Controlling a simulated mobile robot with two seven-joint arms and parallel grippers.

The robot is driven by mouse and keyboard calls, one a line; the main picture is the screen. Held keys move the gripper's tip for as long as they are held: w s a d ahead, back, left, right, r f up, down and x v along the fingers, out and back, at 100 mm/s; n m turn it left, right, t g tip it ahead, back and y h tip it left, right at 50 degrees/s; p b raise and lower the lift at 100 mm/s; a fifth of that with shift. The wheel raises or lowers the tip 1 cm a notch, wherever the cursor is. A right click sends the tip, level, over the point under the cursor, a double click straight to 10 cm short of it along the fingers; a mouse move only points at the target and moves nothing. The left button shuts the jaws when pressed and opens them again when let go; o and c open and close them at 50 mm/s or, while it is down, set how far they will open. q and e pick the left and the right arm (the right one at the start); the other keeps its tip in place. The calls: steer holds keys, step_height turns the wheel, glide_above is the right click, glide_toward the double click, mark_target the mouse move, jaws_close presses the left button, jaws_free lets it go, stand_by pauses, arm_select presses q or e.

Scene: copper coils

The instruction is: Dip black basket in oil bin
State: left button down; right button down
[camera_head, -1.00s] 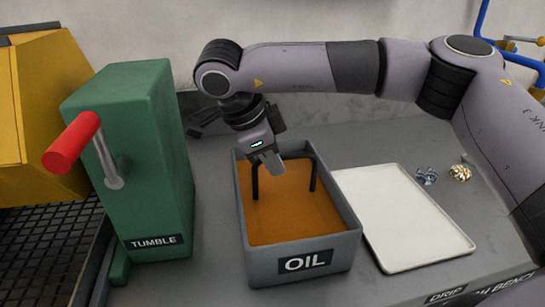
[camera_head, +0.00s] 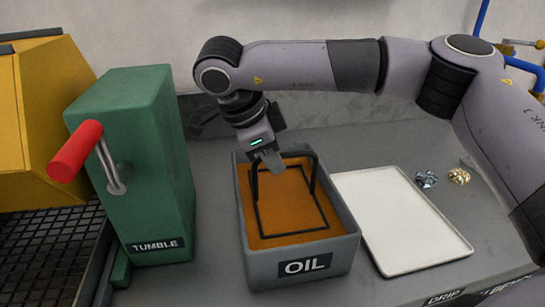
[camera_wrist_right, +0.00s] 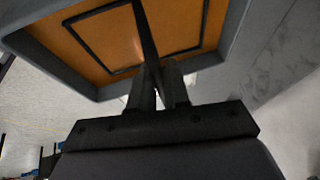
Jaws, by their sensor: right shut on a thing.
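The grey oil bin (camera_head: 302,268), labelled OIL, stands on the bench and holds orange-brown oil. The black basket (camera_head: 293,233) is inside the bin, its rectangular rim showing at the oil surface and its handle standing above it. Its lower part is hidden in the oil. My right gripper (camera_head: 272,166) is over the back of the bin, shut on the basket's handle. In the right wrist view the fingers (camera_wrist_right: 157,88) close around the dark handle bar, with the basket rim (camera_wrist_right: 112,71) and the bin wall (camera_wrist_right: 50,72) beyond. My left gripper is not in view.
A green box labelled TUMBLE (camera_head: 146,170) with a red-handled lever (camera_head: 76,151) stands left of the bin. A white tray (camera_head: 400,222) lies to the right. Small silver (camera_head: 426,179) and gold (camera_head: 459,176) pieces lie beyond it. A yellow machine (camera_head: 45,120) is far left.

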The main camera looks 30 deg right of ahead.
step_height(320, 180, up, 2)
steer(key=shift+r+p, duration=0.15)
steer(key=shift+p, duration=0.5)
step_height(320, 180, up, 8)
steer(key=p, duration=0.6)
steer(key=shift+r, duration=0.35)
stand_by(1.1)
